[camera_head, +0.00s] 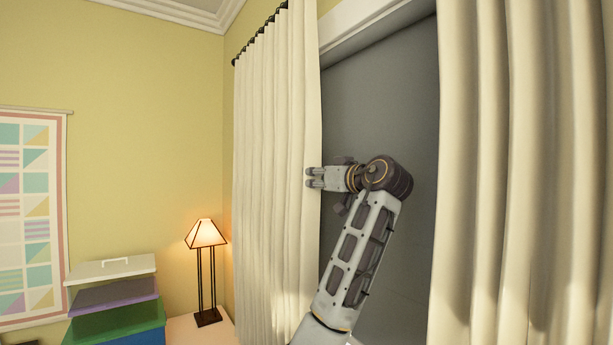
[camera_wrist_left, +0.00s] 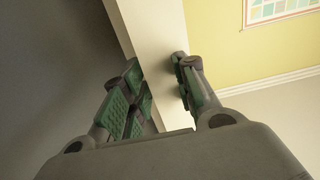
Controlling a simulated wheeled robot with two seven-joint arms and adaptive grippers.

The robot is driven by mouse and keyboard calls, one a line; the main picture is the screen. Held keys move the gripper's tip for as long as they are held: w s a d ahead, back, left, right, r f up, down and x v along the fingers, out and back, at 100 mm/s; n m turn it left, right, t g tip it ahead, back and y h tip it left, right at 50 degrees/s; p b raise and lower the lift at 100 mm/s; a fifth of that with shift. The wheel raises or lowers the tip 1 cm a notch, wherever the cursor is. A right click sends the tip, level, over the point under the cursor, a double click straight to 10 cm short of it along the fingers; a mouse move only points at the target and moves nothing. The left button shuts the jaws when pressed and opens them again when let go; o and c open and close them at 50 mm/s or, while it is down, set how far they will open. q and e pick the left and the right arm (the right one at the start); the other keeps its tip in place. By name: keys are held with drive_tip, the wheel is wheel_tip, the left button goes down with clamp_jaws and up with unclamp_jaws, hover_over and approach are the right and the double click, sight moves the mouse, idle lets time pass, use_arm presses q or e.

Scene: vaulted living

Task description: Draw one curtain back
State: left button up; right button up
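A cream curtain (camera_head: 275,150) hangs in folds at the left of the dark window opening. Another cream curtain (camera_head: 520,170) hangs at the right. My left gripper (camera_head: 314,179) is at the right edge of the left curtain, about mid-height, its fingertips overlapping that edge in the head view. In the left wrist view the fingers (camera_wrist_left: 160,85) are apart, with a plain cream strip (camera_wrist_left: 155,30) showing between and beyond them. I cannot tell whether they touch it. My right gripper is not in view.
A dark rod (camera_head: 262,28) carries the left curtain. A lit lamp (camera_head: 207,235) and stacked boxes (camera_head: 112,295) stand at the lower left. A patterned hanging (camera_head: 30,215) is on the yellow wall. The grey window opening (camera_head: 385,110) between the curtains is clear except for my arm.

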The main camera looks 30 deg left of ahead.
sight(306, 177)
use_arm(q)
drive_tip(key=shift+p+x, duration=0.75)
drive_tip(key=shift+x, duration=1.6)
clamp_jaws()
